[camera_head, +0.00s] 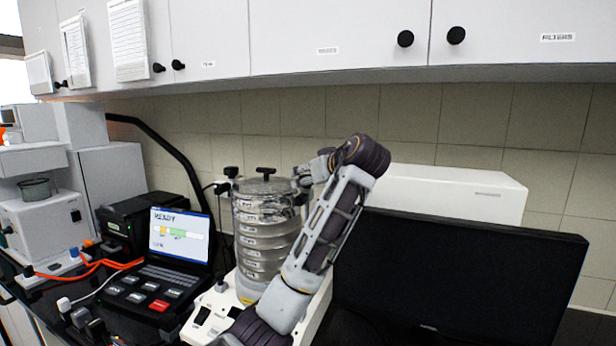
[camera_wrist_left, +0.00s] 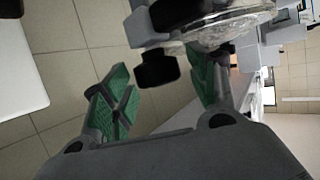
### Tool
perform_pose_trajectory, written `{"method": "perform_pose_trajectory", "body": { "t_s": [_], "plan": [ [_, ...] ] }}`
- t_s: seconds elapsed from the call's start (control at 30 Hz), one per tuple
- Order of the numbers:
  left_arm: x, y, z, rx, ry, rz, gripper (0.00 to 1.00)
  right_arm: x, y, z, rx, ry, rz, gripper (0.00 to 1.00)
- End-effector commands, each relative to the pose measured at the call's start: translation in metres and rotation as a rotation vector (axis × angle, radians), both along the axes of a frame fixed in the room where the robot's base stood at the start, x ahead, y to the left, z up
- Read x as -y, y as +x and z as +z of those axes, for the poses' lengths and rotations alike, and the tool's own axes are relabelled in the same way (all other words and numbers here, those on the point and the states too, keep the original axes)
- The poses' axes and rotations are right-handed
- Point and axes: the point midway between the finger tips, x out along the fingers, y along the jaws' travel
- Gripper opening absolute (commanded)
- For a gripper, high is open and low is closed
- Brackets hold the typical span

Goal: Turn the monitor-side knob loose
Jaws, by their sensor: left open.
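The sieve stack (camera_head: 265,235) is a column of metal sieves on a white shaker base, with a clear lid. A black knob (camera_head: 231,172) shows on its left side, and another black knob (camera_head: 265,171) sits on top. My left gripper (camera_head: 305,176) is at the stack's upper right, on the monitor side, and hides the monitor-side knob there. In the left wrist view, my left gripper (camera_wrist_left: 162,86) is open, its green pads apart, with a black knob (camera_wrist_left: 157,69) between them. Contact with the pads cannot be told. My right gripper is out of view.
A dark monitor (camera_head: 460,275) stands close on the right, with a white box (camera_head: 450,190) behind it. A control unit with a READY screen (camera_head: 180,240) stands to the left. Wall cabinets (camera_head: 340,35) hang above the tiled wall.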

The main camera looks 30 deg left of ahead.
Motion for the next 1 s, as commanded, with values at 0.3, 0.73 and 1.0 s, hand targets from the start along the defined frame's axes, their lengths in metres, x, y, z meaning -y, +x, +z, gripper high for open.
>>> {"method": "perform_pose_trajectory", "body": {
  "t_s": [0.3, 0.73, 1.0],
  "plan": [
    [-0.0045, 0.0029, -0.0023, 0.0, 0.0, 0.0, 0.59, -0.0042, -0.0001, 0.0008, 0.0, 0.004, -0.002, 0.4],
    [-0.0044, 0.0028, -0.0021, 0.0, 0.0, 0.0, 0.18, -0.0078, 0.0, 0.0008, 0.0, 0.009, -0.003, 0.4],
    [-0.0043, 0.0026, -0.0022, 0.001, 0.0, -0.007, 0.13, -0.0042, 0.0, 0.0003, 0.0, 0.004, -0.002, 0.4]
  ]
}}
